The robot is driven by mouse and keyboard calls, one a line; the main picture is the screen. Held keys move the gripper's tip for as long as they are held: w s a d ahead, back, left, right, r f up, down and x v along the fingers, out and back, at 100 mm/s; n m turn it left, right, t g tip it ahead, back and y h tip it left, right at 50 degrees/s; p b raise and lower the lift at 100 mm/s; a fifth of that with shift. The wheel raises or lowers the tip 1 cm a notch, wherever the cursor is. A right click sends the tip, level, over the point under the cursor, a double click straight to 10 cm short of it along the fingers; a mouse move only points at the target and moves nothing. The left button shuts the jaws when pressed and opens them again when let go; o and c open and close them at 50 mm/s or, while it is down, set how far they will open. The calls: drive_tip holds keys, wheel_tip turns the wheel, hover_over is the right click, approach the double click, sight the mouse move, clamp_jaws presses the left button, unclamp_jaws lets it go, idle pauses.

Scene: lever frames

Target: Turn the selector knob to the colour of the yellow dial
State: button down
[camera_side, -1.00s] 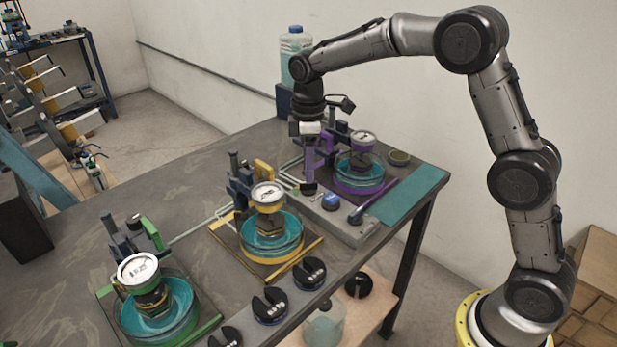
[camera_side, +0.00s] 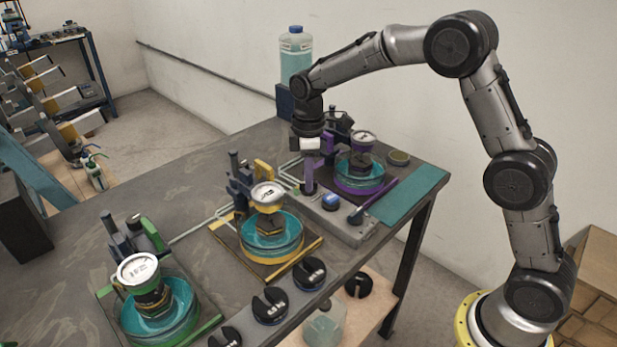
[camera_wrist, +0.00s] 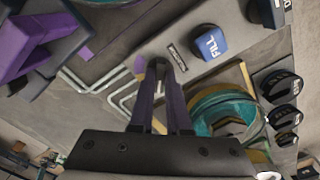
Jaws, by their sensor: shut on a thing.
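The yellow station stands mid-table, with its white-faced dial (camera_side: 268,194) above a teal bowl with a yellow base. My gripper (camera_side: 309,188) points down at the grey control box (camera_side: 347,231) at the purple station. Its purple fingers (camera_wrist: 160,75) are shut on the dark selector knob (camera_wrist: 165,57), which shows only partly at the fingertips in the wrist view. The fingers hide most of the knob, and I cannot tell which colour its pointer faces.
A blue FILL button (camera_wrist: 208,42) sits beside the knob. The green station (camera_side: 150,298) stands at front left. Several dark slotted weights (camera_side: 270,305) line the front edge. Pale pipes (camera_wrist: 90,80) run across the table.

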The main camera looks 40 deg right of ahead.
idle(0.4)
drive_tip(key=m, duration=0.4)
drive_tip(key=shift+m, duration=0.4)
drive_tip(key=shift+r+m, duration=0.1)
drive_tip(key=shift+m, duration=2.4)
drive_tip(key=c, duration=0.9)
unclamp_jaws()
wheel_tip(320, 180, up, 14)
drive_tip(key=shift+f, duration=0.15)
